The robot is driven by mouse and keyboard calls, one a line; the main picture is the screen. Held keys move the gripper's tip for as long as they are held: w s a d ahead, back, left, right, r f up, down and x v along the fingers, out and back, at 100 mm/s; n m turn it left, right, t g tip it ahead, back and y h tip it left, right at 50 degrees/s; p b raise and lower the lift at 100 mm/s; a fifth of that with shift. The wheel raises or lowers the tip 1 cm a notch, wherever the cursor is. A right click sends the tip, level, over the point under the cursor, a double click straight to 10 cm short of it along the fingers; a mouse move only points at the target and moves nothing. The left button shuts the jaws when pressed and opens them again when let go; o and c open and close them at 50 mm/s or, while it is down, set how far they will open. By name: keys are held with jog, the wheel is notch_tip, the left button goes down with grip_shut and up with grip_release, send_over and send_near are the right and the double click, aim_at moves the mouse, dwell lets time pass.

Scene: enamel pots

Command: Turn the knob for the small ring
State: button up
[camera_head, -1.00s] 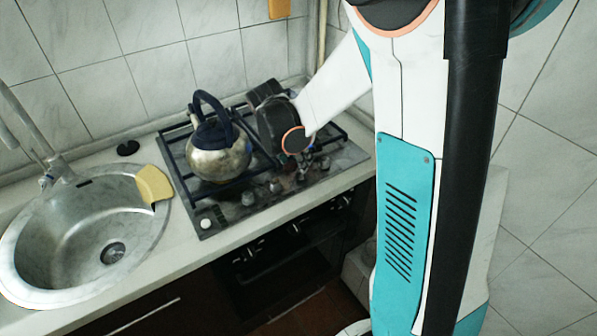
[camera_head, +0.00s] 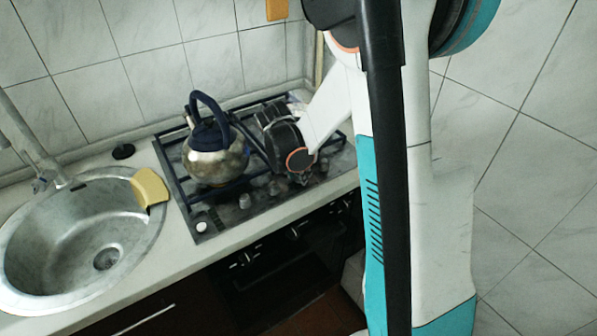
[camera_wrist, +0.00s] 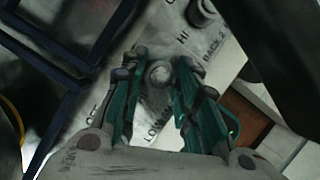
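In the wrist view a round grey knob (camera_wrist: 158,74) stands on the worn hob panel, with printed marks such as HI, LOW and OFF around it. My gripper (camera_wrist: 160,68) is over the panel, its two green-and-grey fingers on either side of this knob. The fingers look apart, with narrow gaps beside the knob. A second knob (camera_wrist: 203,11) is at the top of the wrist view. In the head view my gripper's fingers are mostly hidden behind its wrist, at the right of the hob (camera_head: 215,228). Which knob serves the small ring cannot be read.
A steel kettle (camera_head: 214,165) with a dark handle stands on the hob grate, close left of my wrist. More knobs (camera_head: 245,201) line the hob's front. A sink (camera_head: 60,245) and a yellow sponge (camera_head: 150,187) are at left. Tiled walls enclose the corner.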

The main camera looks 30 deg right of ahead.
jog(key=shift+c, duration=0.2)
jog(key=m+g, duration=0.1)
jog(key=m, duration=0.3)
jog(key=shift+w+m+g, duration=0.15)
jog(key=shift+m+g, duration=0.25)
jog(key=m+g, duration=0.1)
jog(key=m, duration=0.1)
jog(key=m+g, duration=0.1)
jog(key=m, duration=0.2)
jog(key=shift+w, duration=0.15)
jog(key=m, duration=0.2)
jog(key=m+g+y, duration=0.1)
jog(key=m, duration=0.2)
jog(key=shift+w+d+g+p, duration=0.1)
jog(key=shift+d+g+p, duration=0.05)
jog(key=shift+g+p, duration=0.2)
jog(key=m+y, duration=0.1)
jog(key=m, duration=0.1)
jog(key=m+y, duration=0.1)
jog(key=m, duration=0.2)
jog(key=shift+d+g+p, duration=0.1)
jog(key=shift+g+p, duration=0.15)
jog(key=shift+p, duration=0.05)
jog(key=shift+m, duration=0.3)
